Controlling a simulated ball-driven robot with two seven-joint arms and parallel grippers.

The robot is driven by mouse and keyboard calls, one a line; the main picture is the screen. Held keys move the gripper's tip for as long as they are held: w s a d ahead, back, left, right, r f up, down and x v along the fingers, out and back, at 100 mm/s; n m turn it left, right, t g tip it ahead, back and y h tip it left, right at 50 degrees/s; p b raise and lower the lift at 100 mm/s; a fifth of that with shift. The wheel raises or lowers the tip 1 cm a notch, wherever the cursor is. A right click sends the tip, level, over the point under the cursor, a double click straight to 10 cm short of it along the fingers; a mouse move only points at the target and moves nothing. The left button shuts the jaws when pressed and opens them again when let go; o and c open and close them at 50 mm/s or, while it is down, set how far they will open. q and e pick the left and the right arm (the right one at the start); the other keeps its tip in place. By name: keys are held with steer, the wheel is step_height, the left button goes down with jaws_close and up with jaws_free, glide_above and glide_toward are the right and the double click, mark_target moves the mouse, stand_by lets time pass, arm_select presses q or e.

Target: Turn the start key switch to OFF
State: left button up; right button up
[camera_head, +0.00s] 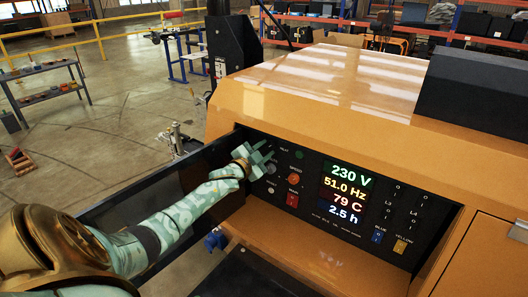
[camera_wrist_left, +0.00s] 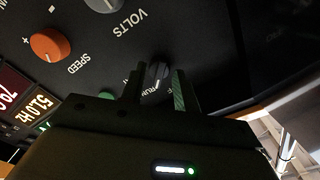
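The start key switch (camera_wrist_left: 158,71) is a dark knob on the black control panel, seen in the left wrist view with part of a "RUN" label beside it. My left gripper (camera_wrist_left: 158,84) has its two fingers apart, one on either side of the knob, with a visible gap; I cannot tell whether either finger touches it. In the head view my left gripper (camera_head: 262,156) is at the upper left of the panel and hides the key switch there. My right gripper is in neither view.
An orange speed knob (camera_wrist_left: 50,45) and a grey volts knob (camera_wrist_left: 103,4) are near the switch. The panel also has a red button (camera_head: 292,199) and a lit display (camera_head: 346,194). The panel is recessed in the orange generator housing (camera_head: 300,90), with an open dark door (camera_head: 130,195) on the left.

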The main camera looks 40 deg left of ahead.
arm_select(q)
jaws_close()
steer(key=n+p, duration=0.2)
steer(key=n, duration=0.2)
steer(key=shift+d+r+p, duration=0.1)
steer(key=shift+p, duration=0.3)
steer(key=n+p, duration=0.1)
steer(key=n, duration=0.2)
steer(key=shift+n+p, duration=0.5)
steer(key=shift+n, duration=0.4)
steer(key=shift+f, duration=0.2)
jaws_free()
steer(key=shift+s, duration=0.1)
